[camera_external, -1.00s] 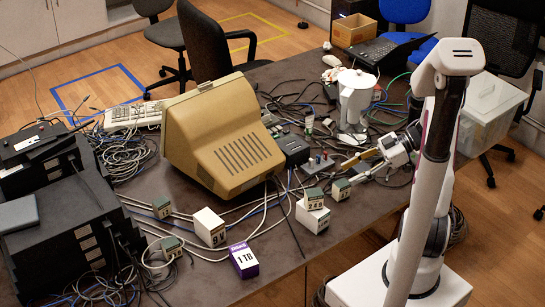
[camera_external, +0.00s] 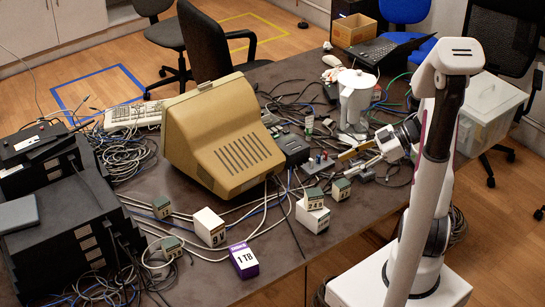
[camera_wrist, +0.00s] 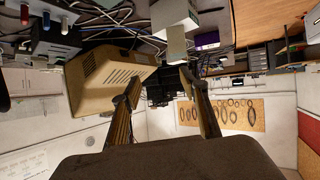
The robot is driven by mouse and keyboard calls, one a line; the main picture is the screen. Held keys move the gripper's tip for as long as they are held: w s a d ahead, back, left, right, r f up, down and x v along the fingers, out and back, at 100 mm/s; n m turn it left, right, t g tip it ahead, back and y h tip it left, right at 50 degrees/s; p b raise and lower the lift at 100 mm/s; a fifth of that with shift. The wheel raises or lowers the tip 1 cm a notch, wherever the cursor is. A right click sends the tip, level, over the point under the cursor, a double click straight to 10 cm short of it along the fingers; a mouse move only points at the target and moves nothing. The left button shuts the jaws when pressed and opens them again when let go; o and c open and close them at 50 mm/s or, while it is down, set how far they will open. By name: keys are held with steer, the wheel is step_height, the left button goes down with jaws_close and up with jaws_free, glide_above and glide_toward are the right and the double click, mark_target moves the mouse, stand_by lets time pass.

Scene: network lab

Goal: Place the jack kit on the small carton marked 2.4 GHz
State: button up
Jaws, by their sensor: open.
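My gripper (camera_external: 350,160) is open and empty above the cluttered table, behind the small cartons. In the wrist view its two fingers (camera_wrist: 160,76) are spread apart. In the external view a small green-topped box (camera_external: 314,198) sits on a white carton (camera_external: 313,218). Another small green-and-white box (camera_external: 341,189) stands beside this stack, on its right, nearer my gripper. The print is too small to tell which is the jack kit or the 2.4 GHz carton. In the wrist view a pale green-grey box (camera_wrist: 177,44) shows beyond the fingertips, upside down.
A large beige monitor (camera_external: 223,140) stands left of the stack. Another white carton (camera_external: 209,226), a purple 1 TB box (camera_external: 244,260) and green boxes (camera_external: 162,206) (camera_external: 172,248) lie farther left. A white jug-like object (camera_external: 355,95) stands behind my gripper. Cables cover much of the table.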

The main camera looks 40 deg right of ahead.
steer(key=w+d+r+m+t+h, duration=0.2)
steer(key=w+d+r+t+h, duration=0.15)
steer(key=w+r+h, duration=0.6)
step_height(320, 180, up, 10)
steer(key=d+m+t+h, duration=0.2)
steer(key=m+h, duration=0.2)
steer(key=m, duration=0.1)
steer(key=s+a+f+m+g+y, duration=0.1)
steer(key=s+a+m+g, duration=0.1)
steer(key=s+a, duration=0.4)
steer(key=s+a+f+m+g+y, duration=0.1)
steer(key=s+a, duration=0.5)
steer(key=s, duration=0.6)
steer(key=s+a+f+m+g+y, duration=0.1)
steer(key=s+a+m+g, duration=0.2)
steer(key=s, duration=0.6)
steer(key=a, duration=0.2)
steer(key=shift+a+f, duration=0.4)
